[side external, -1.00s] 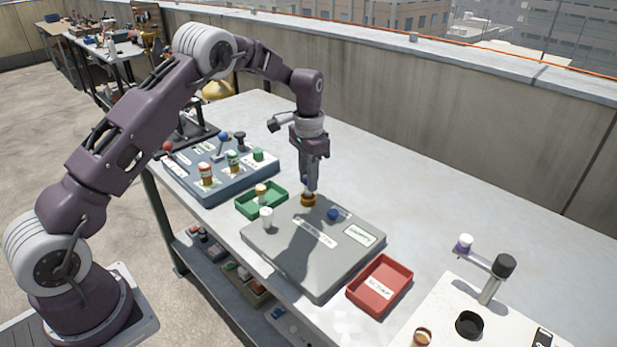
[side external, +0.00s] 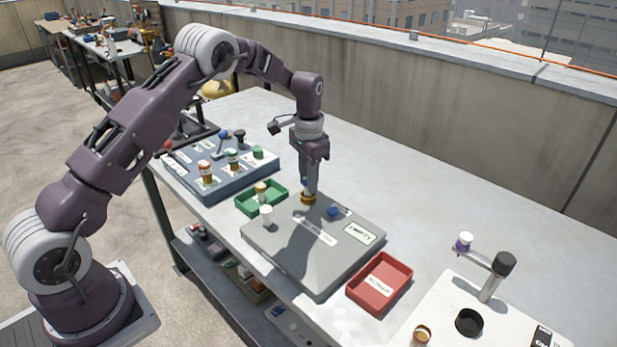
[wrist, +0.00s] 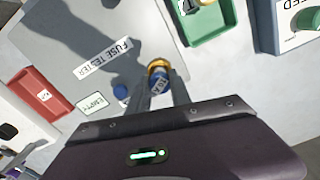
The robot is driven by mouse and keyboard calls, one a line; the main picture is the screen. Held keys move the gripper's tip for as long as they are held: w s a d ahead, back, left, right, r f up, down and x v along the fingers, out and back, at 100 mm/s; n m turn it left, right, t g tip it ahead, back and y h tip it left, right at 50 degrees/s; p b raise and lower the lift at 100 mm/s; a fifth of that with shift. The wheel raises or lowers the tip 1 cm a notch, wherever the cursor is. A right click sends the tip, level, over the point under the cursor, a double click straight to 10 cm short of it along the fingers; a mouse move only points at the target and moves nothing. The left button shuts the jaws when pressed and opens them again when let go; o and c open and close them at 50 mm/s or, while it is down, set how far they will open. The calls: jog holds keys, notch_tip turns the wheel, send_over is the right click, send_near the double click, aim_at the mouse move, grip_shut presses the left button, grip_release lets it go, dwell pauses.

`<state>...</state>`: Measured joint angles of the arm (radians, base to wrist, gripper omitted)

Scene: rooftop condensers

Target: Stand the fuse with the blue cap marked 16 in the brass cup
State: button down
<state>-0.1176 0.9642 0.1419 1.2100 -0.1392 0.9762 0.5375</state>
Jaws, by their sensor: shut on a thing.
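My gripper (side external: 309,186) points straight down over the grey fuse tester and is shut on a fuse (wrist: 160,86) with a pale printed label. A bit of blue shows beside my fingers in the side view; the number on the cap cannot be read. The brass cup (side external: 308,200) is right under my fingertips, and it also shows in the wrist view (wrist: 158,64). The fuse's lower end is at the cup; my fingers hide how deep it sits. A separate blue piece (side external: 332,212) is on the tester beside the cup.
The grey fuse tester (side external: 290,253) carries a white piece (side external: 266,212) near its left edge. A green tray (side external: 245,207) is to the left, a red tray (side external: 400,283) to the front right. A blue-grey panel (side external: 200,184) with several capped fuses is farther left. The table behind is clear.

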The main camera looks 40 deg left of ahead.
jog(key=shift+f, duration=0.7)
jog(key=c, duration=1.1)
grip_release()
notch_tip(320, 180, up, 7)
jog(key=shift+r, duration=0.1)
